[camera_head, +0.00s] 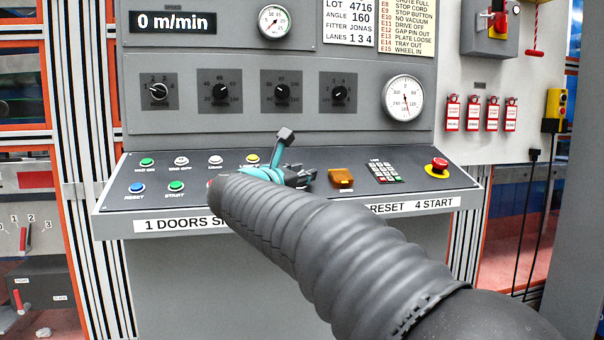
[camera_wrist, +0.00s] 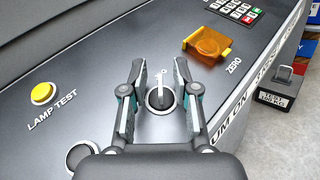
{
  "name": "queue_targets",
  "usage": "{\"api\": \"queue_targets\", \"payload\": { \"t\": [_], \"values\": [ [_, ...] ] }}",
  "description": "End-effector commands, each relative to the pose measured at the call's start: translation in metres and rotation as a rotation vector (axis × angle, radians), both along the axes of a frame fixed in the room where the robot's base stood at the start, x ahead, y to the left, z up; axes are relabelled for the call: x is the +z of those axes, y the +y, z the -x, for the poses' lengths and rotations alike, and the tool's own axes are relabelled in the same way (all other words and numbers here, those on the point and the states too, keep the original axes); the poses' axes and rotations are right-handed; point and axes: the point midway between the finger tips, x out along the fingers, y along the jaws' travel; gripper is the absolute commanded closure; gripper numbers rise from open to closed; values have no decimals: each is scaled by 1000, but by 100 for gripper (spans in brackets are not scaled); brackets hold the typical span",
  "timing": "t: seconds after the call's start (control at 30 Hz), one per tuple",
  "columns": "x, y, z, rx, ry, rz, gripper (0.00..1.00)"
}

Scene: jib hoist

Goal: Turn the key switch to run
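The key switch (camera_wrist: 160,98) is a round dark knob with a light ring, set in the sloping black console panel; a slim pale key stands in it. In the wrist view my gripper (camera_wrist: 159,68) is open, with one dark, teal-edged finger on each side of the key. Gaps show between the key and both fingers. The key points roughly toward the top of the wrist picture; the mark near its top is too small to read surely. In the head view my gripper (camera_head: 283,165) is over the middle of the console, and my arm and gripper hide the switch.
A yellow LAMP TEST button (camera_wrist: 43,93) lies left of the switch, and an orange-covered ZERO control (camera_wrist: 207,44) lies right. A keypad (camera_head: 383,172) and red emergency button (camera_head: 439,164) sit further right. An upright panel with dials (camera_head: 281,92) rises behind.

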Motion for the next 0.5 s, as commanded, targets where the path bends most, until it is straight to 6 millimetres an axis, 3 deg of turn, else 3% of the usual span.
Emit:
{"api": "queue_targets", "payload": {
  "t": [0.03, 0.1, 0.13, 0.5],
  "values": [
    [0, 0, 0, 0, 0, 0, 80],
    [0, 0, 0, 0, 0, 0, 98],
    [0, 0, 0, 0, 0, 0, 100],
    [-2, 0, 0, 17, -2, 5, 100]
  ]
}}
